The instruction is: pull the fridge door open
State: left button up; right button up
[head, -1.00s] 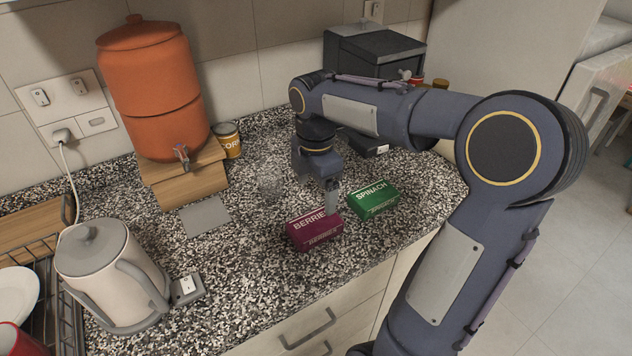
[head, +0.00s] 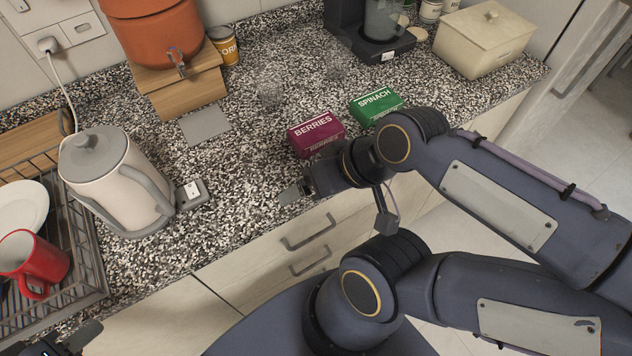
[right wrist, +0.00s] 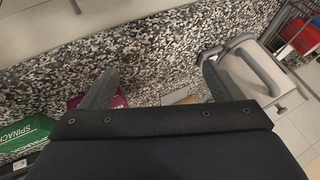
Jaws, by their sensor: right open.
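A tall pale unit with a long handle, seemingly the fridge (head: 575,60), stands at the top right of the head view, cut by the frame; its door looks shut, but I cannot be sure. My right gripper (head: 292,192) is near the counter's front edge, well left of the fridge and touching nothing I can see. In the right wrist view its two fingers (right wrist: 158,82) are apart with nothing between them. My left gripper (head: 68,343) shows only partly at the bottom left corner, far from the fridge; its jaw state is unclear.
A berries box (head: 316,134) and a spinach box (head: 376,105) lie near the right gripper. A cream container (head: 483,45) and coffee machine (head: 372,40) stand towards the fridge. A kettle (head: 118,180), dish rack (head: 85,250) and orange dispenser (head: 150,35) stand left.

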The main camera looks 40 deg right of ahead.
aim_at(598, 29)
jog(key=z, duration=2.85)
jog(key=i+l, duration=0.15)
jog(key=l, duration=0.15)
jog(key=i+l, duration=0.15)
jog(key=l, duration=0.2)
jog(key=i+l, duration=0.1)
jog(key=l, duration=0.2)
jog(key=i+l+u, duration=0.1)
jog(key=l, duration=0.25)
jog(key=i+l, duration=0.1)
jog(key=i, duration=0.45)
jog(key=i+l+u, duration=0.1)
jog(key=i, duration=0.4)
jog(key=i+l, duration=0.1)
jog(key=i, duration=0.45)
jog(key=i+j+u, duration=0.1)
jog(key=i+j, duration=0.35)
jog(key=i, duration=0.1)
